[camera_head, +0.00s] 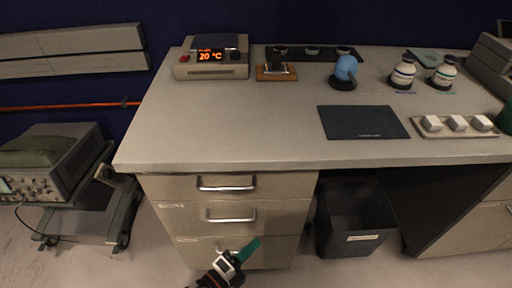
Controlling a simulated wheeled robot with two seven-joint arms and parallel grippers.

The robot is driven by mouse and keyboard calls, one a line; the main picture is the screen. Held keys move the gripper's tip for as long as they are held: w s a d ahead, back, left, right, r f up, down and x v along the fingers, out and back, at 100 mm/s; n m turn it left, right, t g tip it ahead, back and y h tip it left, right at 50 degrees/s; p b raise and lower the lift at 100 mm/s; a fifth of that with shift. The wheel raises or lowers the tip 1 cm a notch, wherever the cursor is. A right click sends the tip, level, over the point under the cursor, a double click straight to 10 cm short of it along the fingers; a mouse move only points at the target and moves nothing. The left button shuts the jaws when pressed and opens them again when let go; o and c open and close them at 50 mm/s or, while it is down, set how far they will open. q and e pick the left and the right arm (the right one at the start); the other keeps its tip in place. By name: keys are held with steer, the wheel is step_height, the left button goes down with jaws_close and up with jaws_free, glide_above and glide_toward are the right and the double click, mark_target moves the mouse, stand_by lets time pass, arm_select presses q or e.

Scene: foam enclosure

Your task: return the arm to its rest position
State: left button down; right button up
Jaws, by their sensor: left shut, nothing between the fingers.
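My left gripper (241,255) shows at the bottom of the head view, in front of the lowest drawer of the desk (235,160). It is white and black with green fingers. The fingers are together and hold nothing. They point up and to the right, and they overlap the lowest drawer's handle in the picture; I cannot tell whether they touch it. Most of the left arm is below the picture's edge. My right gripper is not in view.
On the desk stand a hot plate (213,72) reading 20 °C, a blue round object (345,70), two bottles (403,74), (443,74), a dark mat (362,122) and a tray of white blocks (418,131). A black bin (345,240) is underneath.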

arm_select(q)
steer(key=s+a+f+n+g+y+p, duration=0.25)
steer(key=a+f+n+y, duration=0.35)
steer(key=f, duration=0.4)
steer(key=s+a+f+n+g+y+p, duration=0.1)
steer(key=s+a+f+n+y+p, duration=0.2)
steer(key=a+f+n, duration=0.65)
steer(key=s+a+f+n+g+y, duration=0.1)
steer(key=s+a+f+n+g, duration=0.1)
steer(key=s, duration=0.6)
steer(key=s+a+f+n+g+y+p, duration=0.1)
steer(key=s+a+f+n+g, duration=0.2)
steer(key=s+f, duration=0.3)
steer(key=s+a+f+n+g+y, duration=0.1)
steer(key=s+a+f+n+g, duration=0.1)
steer(key=s, duration=0.9)
steer(key=shift+s+a+f+n+g+y+p, duration=0.25)
steer(key=shift+s+f+n+g+y+p, duration=0.15)
steer(key=shift+f+n+g, duration=0.45)
steer(key=shift+f, duration=0.1)
